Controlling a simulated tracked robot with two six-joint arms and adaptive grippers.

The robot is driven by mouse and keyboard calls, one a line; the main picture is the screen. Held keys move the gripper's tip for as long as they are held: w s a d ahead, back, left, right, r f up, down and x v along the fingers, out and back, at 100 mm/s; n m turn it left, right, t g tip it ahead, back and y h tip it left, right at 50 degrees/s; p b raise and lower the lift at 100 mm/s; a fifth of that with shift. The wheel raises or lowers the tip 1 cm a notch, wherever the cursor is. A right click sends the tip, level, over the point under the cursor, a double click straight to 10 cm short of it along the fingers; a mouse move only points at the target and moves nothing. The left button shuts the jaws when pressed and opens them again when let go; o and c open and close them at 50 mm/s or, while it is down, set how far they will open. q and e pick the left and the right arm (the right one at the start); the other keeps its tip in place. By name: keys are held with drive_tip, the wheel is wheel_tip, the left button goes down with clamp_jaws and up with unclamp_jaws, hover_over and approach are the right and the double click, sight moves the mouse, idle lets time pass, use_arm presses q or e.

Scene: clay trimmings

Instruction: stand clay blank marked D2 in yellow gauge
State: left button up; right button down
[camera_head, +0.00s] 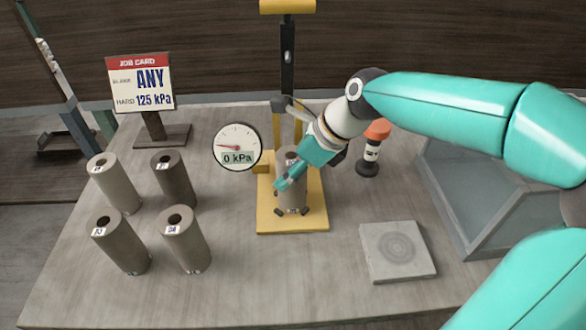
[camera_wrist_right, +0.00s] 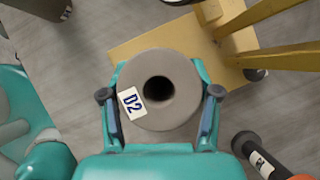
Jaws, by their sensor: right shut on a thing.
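The grey-brown clay blank D2 (camera_head: 294,195) is upright at the yellow gauge (camera_head: 264,222), over its base plate. My right gripper (camera_head: 283,181) is shut on it, coming in from the right. In the right wrist view, the blank (camera_wrist_right: 181,108) sits between both fingers, its D2 label and dark central hole facing up. Small dark pegs show around its foot in the head view; whether it rests fully on the plate I cannot tell. The gauge's round dial (camera_head: 237,143) reads 0 kPa. My left gripper is out of view.
Several other clay blanks (camera_head: 186,240) stand on the left of the table. A job card (camera_head: 141,83) reads ANY, HARD 125 kPa. An orange-topped black tool (camera_head: 371,152) stands right of the gauge. A grey square slab (camera_head: 397,252) lies front right, before a grey-framed bin (camera_head: 470,195).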

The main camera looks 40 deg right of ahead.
drive_tip(key=shift+c, duration=1.2)
unclamp_jaws()
drive_tip(key=p+v, duration=0.2)
drive_tip(key=v, duration=1)
